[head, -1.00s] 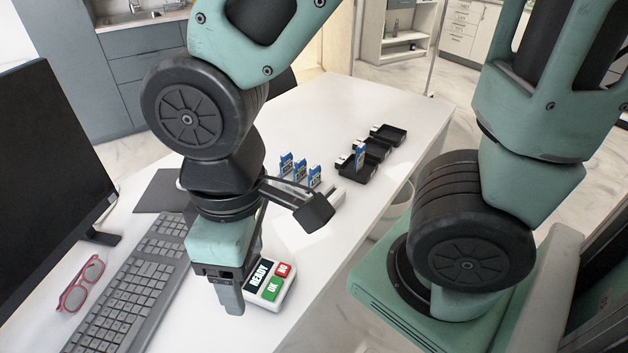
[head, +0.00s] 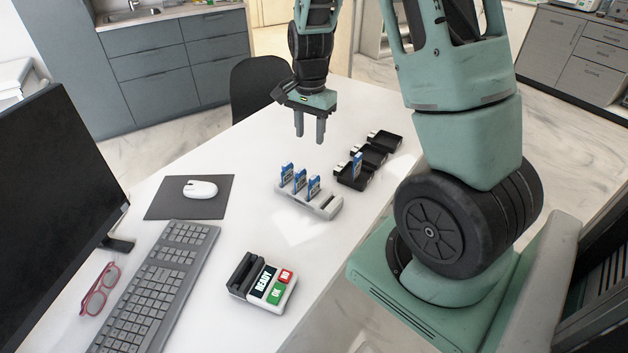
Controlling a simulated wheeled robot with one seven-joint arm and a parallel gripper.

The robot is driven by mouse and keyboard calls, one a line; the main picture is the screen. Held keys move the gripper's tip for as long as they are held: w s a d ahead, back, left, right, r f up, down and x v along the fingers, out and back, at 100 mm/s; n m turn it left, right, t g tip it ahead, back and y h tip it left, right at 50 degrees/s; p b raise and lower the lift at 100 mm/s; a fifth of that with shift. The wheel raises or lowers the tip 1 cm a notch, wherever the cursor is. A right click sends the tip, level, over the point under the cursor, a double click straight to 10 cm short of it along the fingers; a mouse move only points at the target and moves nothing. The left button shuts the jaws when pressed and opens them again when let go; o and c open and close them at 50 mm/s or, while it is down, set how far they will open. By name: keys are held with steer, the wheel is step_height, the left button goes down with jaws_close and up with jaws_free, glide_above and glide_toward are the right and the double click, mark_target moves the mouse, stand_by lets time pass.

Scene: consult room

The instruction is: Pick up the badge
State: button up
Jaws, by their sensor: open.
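Three blue-and-white badges stand upright in a white slotted rack: a left badge (head: 287,173), a middle badge (head: 300,181) and a right badge (head: 314,187). The rack (head: 325,211) has bare room at its right end. My gripper (head: 310,141) is open and empty, pointing down above the table behind the rack, apart from all the badges. Which badge the task means cannot be told from the view.
A reader box (head: 278,300) with a READY display and OK and NO buttons sits at the front of the white table (head: 245,225). A keyboard (head: 160,285), red glasses (head: 100,288), a mouse (head: 200,189) on a dark mat and a monitor (head: 50,200) are left. A black chair (head: 262,85) stands behind.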

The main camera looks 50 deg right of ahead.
mark_target(314, 177)
steer(key=shift+m, duration=0.4)
steer(key=f, duration=0.4)
steer(key=d+f+p, duration=0.1)
steer(key=f, duration=0.6)
steer(key=shift+s+d+f+p, duration=0.15)
steer(key=shift+d+f+p, duration=0.15)
steer(key=shift+f, duration=0.1)
steer(key=shift+s+a+f+p, duration=0.15)
steer(key=shift+f+p, duration=0.3)
steer(key=shift+f, duration=0.7)
steer(key=shift+s+a+f+p, duration=0.15)
steer(key=shift+f+p, duration=0.25)
steer(key=shift+f, duration=0.7)
steer(key=shift+w+f, duration=0.2)
steer(key=shift+f, duration=0.45)
jaws_close()
